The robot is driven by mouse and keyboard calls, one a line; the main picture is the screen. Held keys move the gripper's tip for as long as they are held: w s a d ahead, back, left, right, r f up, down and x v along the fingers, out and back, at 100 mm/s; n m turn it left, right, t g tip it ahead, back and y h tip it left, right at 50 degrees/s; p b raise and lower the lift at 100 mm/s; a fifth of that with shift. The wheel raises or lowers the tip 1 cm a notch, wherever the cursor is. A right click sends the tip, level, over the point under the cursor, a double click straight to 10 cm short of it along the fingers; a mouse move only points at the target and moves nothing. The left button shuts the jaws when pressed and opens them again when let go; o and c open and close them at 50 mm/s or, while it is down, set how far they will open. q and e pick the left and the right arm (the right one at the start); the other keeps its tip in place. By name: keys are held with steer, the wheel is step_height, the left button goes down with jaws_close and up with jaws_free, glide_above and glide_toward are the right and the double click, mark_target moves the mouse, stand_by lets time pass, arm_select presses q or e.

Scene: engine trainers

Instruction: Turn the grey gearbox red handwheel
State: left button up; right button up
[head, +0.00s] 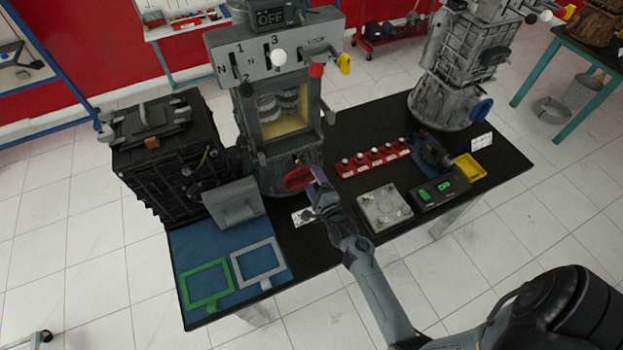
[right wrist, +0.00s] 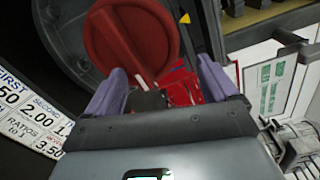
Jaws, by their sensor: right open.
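The red handwheel (head: 298,179) sits low on the front of the grey gearbox (head: 262,130), which stands upright on the black table. In the right wrist view the handwheel (right wrist: 135,40) is a red disc with a raised bar, just beyond my fingers. My right gripper (head: 318,185) is at the handwheel's right side in the head view. Its two purple fingers are apart, and the right wrist view shows the open gripper (right wrist: 160,88) with the wheel's lower edge between or just ahead of the fingertips. I cannot tell whether they touch it. My left gripper is not in view.
A black engine block (head: 165,155) stands left of the gearbox. Green (head: 207,283) and grey (head: 257,262) frames lie on a blue mat. A grey plate (head: 384,208), a red rack (head: 372,157) and a yellow tray (head: 469,167) are to the right. A ratio label (right wrist: 30,115) shows at left in the wrist view.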

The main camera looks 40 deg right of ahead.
steer(key=s+d+r+p, duration=0.1)
steer(key=s+r+p, duration=0.1)
steer(key=s+d+r+p, duration=0.2)
steer(key=s+p, duration=0.1)
steer(key=s+d+r+p, duration=0.1)
steer(key=s+r+p, duration=0.1)
steer(key=s+r, duration=0.1)
steer(key=shift+d+r+p, duration=0.1)
steer(key=shift+d+p, duration=0.05)
steer(key=shift+p, duration=0.25)
steer(key=c, duration=0.3)
steer(key=shift+s+d+r+p, duration=0.1)
steer(key=shift+s+d+p, duration=0.15)
steer(key=shift+s, duration=0.15)
steer(key=shift+s+d+r+p, duration=0.1)
steer(key=shift+s+p, duration=0.15)
steer(key=shift+s, duration=0.1)
steer(key=shift+c, duration=0.2)
